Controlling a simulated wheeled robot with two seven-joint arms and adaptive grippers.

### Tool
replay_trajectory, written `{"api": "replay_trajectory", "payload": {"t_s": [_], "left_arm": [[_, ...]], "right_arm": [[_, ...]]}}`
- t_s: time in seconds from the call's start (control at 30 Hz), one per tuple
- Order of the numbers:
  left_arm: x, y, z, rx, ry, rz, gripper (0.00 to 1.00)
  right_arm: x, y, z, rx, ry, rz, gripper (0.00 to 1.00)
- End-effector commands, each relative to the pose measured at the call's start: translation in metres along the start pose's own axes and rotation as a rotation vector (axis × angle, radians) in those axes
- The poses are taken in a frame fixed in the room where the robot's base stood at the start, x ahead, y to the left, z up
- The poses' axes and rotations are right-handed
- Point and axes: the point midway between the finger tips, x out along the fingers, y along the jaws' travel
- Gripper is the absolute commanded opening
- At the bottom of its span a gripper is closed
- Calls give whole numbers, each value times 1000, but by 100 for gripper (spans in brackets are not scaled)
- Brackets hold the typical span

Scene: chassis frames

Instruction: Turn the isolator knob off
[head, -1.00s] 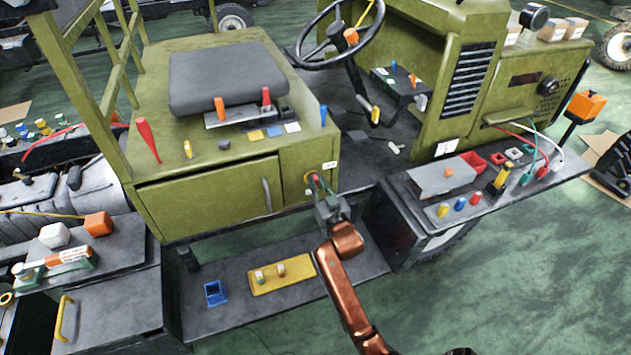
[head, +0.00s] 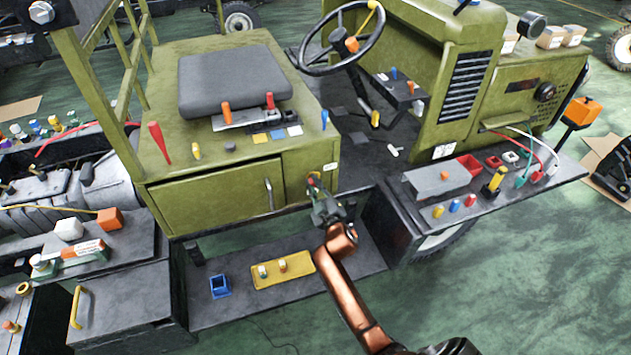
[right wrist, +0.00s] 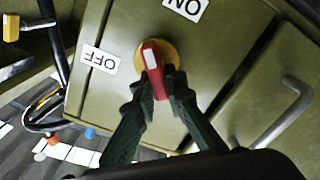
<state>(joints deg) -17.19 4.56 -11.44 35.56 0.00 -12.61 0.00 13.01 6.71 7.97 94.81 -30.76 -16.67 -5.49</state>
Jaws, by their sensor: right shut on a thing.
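The isolator knob (right wrist: 150,58) is a red handle with a white stripe on a round yellow base, mounted on the olive cabinet. In the right wrist view an ON label (right wrist: 187,8) is above right of it and an OFF label (right wrist: 100,63) is to its left, both upside down. I cannot tell exactly which label the handle lines up with. My right gripper (right wrist: 157,86) is shut on the red handle, one finger on each side. In the head view the right gripper (head: 320,200) reaches the cabinet's right side and partly hides the knob. My left gripper is not in view.
The cabinet door's handle (head: 269,194) is left of the knob. A low step (head: 232,317) with a yellow plate (head: 283,270) and a blue box (head: 220,287) lies below. A dark side shelf (head: 425,193) with several small fittings is to the right.

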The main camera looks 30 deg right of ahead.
Motion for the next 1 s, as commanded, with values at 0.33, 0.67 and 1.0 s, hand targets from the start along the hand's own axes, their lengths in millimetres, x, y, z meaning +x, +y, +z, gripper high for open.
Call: {"api": "replay_trajectory", "payload": {"t_s": [0.33, 0.67, 1.0], "left_arm": [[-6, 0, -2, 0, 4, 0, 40], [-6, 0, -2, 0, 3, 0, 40], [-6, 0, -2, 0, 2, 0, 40]], "right_arm": [[0, -7, 3, -329, -4, -4, 0], [0, -11, 6, -619, -3, -5, 0], [0, -13, 7, -811, -2, -4, 0]]}}
